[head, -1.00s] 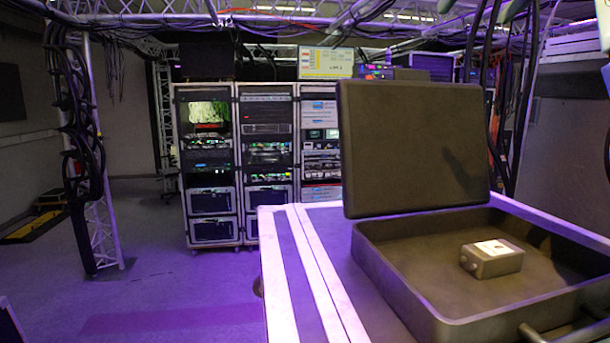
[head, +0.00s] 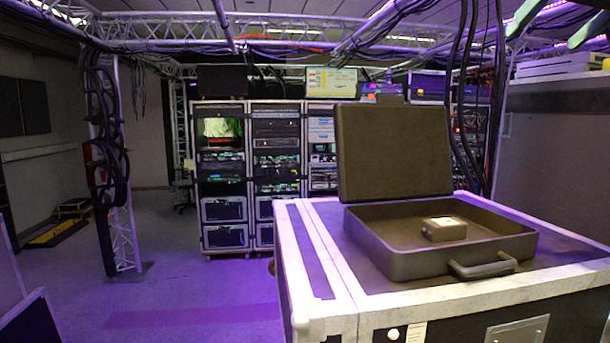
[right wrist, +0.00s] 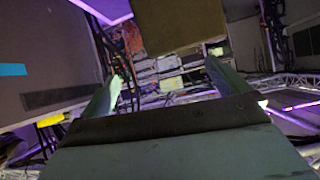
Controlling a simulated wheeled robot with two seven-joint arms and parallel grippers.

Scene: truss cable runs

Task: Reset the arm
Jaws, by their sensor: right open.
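My right gripper (head: 546,33) is at the top right corner of the head view, with its two pale green fingers apart. It is high above the case and touches nothing that I can see. In the right wrist view my right gripper (right wrist: 163,72) shows its fingers spread, with nothing between them. My left gripper is in neither view.
An open dark case (head: 400,265) with its lid (head: 395,150) raised stands on a white-edged flight case (head: 340,300). A small box (head: 444,229) lies inside it. Equipment racks (head: 250,180) stand behind. A truss with hanging cables (head: 105,150) is at left.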

